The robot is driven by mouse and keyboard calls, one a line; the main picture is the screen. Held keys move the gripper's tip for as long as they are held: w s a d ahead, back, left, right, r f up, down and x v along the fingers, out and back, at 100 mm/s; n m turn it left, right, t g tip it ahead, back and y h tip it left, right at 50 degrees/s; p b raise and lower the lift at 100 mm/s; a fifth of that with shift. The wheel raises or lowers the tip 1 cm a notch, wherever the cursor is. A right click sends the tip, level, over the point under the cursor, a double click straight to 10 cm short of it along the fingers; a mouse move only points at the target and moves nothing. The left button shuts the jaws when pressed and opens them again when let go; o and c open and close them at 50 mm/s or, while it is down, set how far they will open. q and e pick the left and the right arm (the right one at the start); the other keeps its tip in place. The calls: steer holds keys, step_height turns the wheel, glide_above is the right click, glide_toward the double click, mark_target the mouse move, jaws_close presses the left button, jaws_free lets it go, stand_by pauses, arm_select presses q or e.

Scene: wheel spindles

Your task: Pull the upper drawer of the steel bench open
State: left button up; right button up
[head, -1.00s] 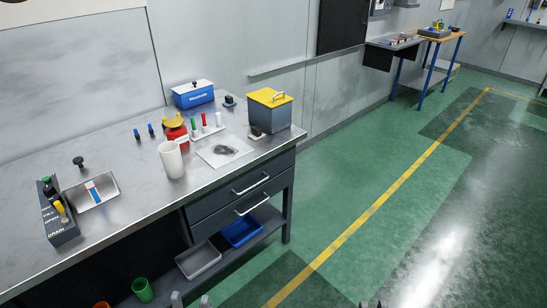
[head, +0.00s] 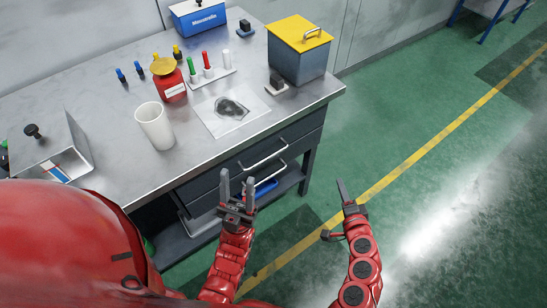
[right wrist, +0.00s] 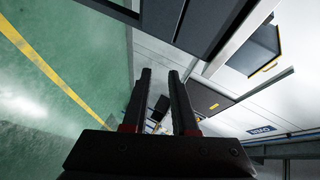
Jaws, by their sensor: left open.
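The steel bench (head: 75,110) has two dark drawers under its right end, and both look shut. The upper drawer (head: 303,134) has a silver bar handle (head: 264,156). The lower drawer (head: 205,187) sits below it, its handle partly behind my left gripper. My left gripper (head: 237,182) is open and empty, its fingers pointing up in the picture, just below and left of the upper handle in view; no contact shows. My right gripper (head: 336,212) is open and empty, to the right over the green floor. Its two spread fingers show in the right wrist view (right wrist: 159,95).
On the bench top stand a white cup (head: 155,128), a red jar (head: 170,84), a yellow-lidded box (head: 298,58) and a blue box (head: 198,18). A blue bin (head: 266,189) is on the lower shelf. The floor right of the bench is clear.

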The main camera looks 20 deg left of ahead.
steer(key=s+a+r+n+g+y, duration=0.4)
steer(key=s+a+y, duration=0.3)
steer(key=a, duration=0.4)
steer(key=m+p, duration=0.1)
steer(key=p, duration=0.1)
glide_toward(268, 157)
steer(key=x, duration=1)
steer(key=shift+w+f, duration=0.2)
steer(key=shift+f, duration=0.1)
jaws_close()
